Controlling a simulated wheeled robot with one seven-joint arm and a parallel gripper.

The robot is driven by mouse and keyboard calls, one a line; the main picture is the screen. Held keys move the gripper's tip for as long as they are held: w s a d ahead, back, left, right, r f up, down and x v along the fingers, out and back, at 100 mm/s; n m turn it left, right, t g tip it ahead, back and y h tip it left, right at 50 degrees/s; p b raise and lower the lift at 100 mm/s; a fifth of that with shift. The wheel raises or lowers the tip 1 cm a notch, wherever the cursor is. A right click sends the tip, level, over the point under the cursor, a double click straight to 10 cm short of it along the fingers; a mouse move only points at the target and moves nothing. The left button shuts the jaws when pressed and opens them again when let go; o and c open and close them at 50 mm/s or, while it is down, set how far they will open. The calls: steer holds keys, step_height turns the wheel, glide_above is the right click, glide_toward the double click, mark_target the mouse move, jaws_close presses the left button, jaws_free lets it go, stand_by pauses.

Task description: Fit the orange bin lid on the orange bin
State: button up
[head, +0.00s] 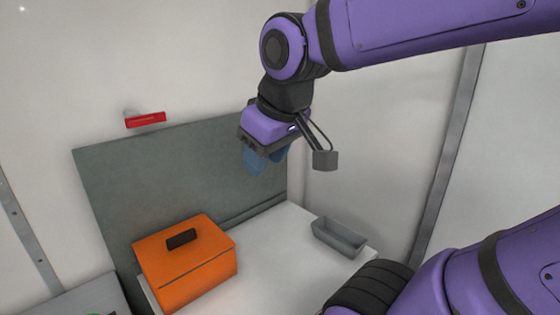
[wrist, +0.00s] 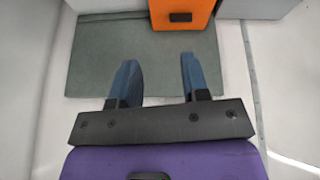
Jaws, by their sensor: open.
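The orange bin (head: 200,283) stands on the white surface at the lower left of the head view. The orange bin lid (head: 200,240), with a dark handle on top, lies on the bin and covers its top. In the wrist view the orange lid (wrist: 168,17) shows at the top edge, partly cut off. My gripper (head: 264,163) is in the air, above and to the right of the bin, well apart from it. Its blue fingers (wrist: 158,75) are spread with nothing between them.
A grey tray (head: 338,240) sits on the white counter (head: 285,260) to the right of the bin. A grey-green panel (head: 180,165) stands behind the bin. A red object (head: 145,120) is on the wall above it. The counter between bin and tray is clear.

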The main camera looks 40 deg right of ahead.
steer(key=s+m, duration=0.1)
steer(key=s, duration=0.2)
steer(key=shift+s+d+f, duration=0.1)
steer(key=shift+s+d, duration=0.05)
